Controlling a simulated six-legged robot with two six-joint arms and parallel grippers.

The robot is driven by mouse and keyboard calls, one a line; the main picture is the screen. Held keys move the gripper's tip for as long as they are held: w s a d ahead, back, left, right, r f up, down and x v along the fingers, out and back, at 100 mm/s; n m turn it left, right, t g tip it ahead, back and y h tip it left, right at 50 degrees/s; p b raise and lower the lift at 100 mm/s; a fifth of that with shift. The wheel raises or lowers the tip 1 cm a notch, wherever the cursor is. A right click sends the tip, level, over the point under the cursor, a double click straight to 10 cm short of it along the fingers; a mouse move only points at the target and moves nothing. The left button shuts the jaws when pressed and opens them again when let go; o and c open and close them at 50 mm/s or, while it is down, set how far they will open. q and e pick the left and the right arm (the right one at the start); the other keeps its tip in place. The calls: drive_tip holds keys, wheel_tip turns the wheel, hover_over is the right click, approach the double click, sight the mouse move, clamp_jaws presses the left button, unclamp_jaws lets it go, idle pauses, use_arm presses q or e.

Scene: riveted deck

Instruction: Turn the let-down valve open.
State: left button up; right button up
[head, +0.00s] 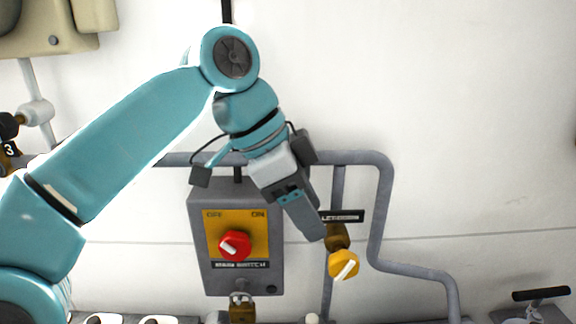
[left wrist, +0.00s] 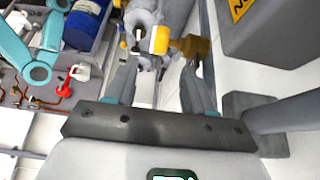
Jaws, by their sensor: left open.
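The let-down valve has a yellow knob (head: 343,265) with a white pointer line, on a brass body (head: 337,237) under a dark label (head: 342,216) in the head view. The pointer is slanted, running from lower left to upper right. In the left wrist view the yellow knob (left wrist: 160,40) and brass body (left wrist: 195,47) show just beyond the fingertips. My left gripper (head: 314,236) is open, close to the upper left of the valve in the head view. Its fingers (left wrist: 160,72) stand apart with nothing between them in the wrist view. My right gripper is not in view.
A grey main switch box (head: 275,240) with a red knob (head: 235,244) stands left of the valve. A grey pipe (head: 382,215) bends around the right. A padlock (head: 242,308) hangs below the box. A black-handled fitting (head: 541,294) is at lower right.

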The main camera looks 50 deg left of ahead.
use_arm(q)
drive_tip(key=p+v, duration=0.1)
drive_tip(key=v, duration=0.5)
drive_tip(key=shift+s, duration=0.15)
